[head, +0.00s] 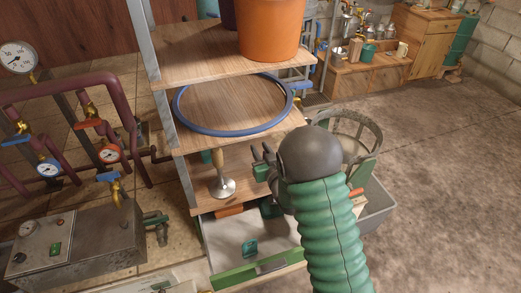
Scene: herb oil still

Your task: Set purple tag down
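I cannot make out a purple tag in the head view. My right arm comes in from the bottom right in a green ribbed sleeve. Its dark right gripper (264,180) points left, in front of the shelf unit's lower shelves and above an open drawer (225,242). The rounded dark wrist hides much of the gripper, so I cannot see whether the fingers are apart or hold anything. My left gripper is not in view.
A shelf (225,62) bears an orange bucket (270,30). A blue ring (181,118) lies on the shelf below. A metal-footed wooden tool (223,187) stands lower down. Pipes with gauges (48,168) and a control box (75,250) are left. Floor at right is clear.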

